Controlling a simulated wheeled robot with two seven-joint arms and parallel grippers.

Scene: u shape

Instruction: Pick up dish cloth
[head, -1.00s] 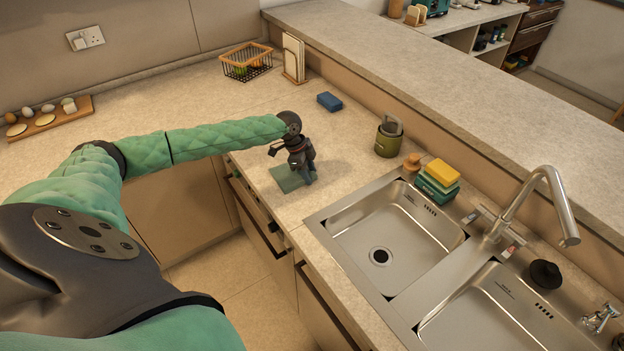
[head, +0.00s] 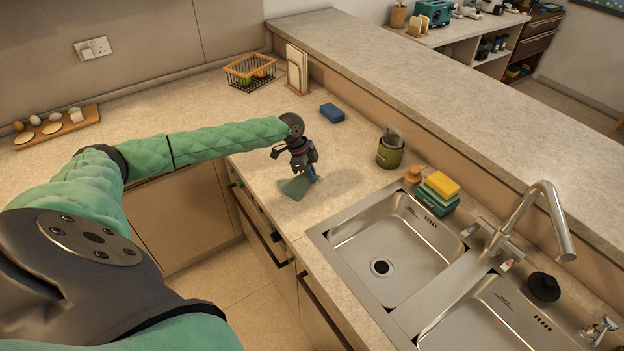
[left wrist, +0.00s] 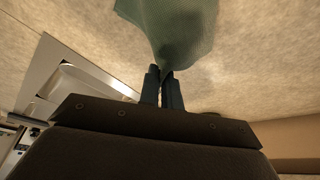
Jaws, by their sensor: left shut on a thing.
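The dish cloth (head: 297,187) is a thin green-teal cloth at the counter's front edge, left of the sink in the head view. My left gripper (head: 309,176) points down over it and is shut on its edge. In the left wrist view the two fingers (left wrist: 162,88) are close together, with the cloth (left wrist: 175,28) pinched at their tips and spreading out beyond them. The cloth looks tilted and bunched at the grip. I cannot tell whether its far part still touches the counter. My right gripper is not in view.
The steel sink (head: 345,243) lies to the right, with a faucet (head: 545,215) behind it. A blue sponge (head: 332,113), a green canister (head: 390,153) and stacked sponges (head: 440,188) stand near the raised ledge. A wire basket (head: 250,72) is farther back.

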